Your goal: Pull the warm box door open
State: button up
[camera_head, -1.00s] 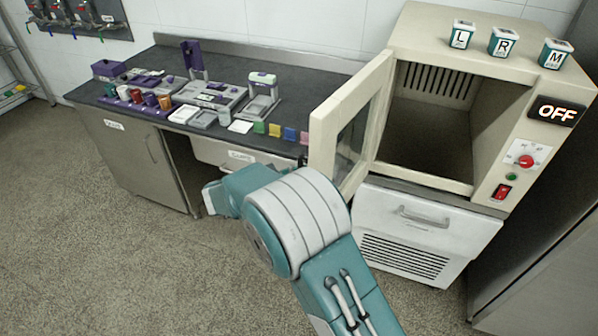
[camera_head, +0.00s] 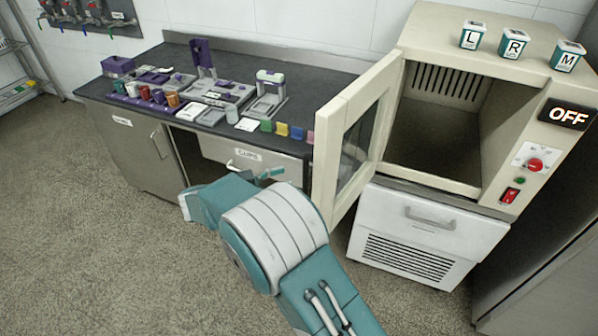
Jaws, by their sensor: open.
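The warm box (camera_head: 545,85) is a cream cabinet at the right. Its door (camera_head: 325,165), a cream frame with a glass pane, stands swung open to the left, and the empty-looking chamber (camera_head: 435,135) shows. My teal and white arm reaches up from the bottom, left of the door. My gripper (camera_head: 258,175) shows only in part beyond the arm, in front of the drawer under the counter. It is open, apart from the door and holding nothing that I can see. Most of it is hidden by my arm.
Teal containers marked L (camera_head: 473,36), R (camera_head: 512,43) and M (camera_head: 567,56) stand on the box. A display (camera_head: 567,114) reads OFF. A dark counter (camera_head: 315,85) at the left bears purple equipment and colored blocks. The floor at the lower left is clear.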

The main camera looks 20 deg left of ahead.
jog(key=v, duration=0.5)
jog(key=shift+s+a, duration=0.1)
jog(key=shift+a, duration=0.05)
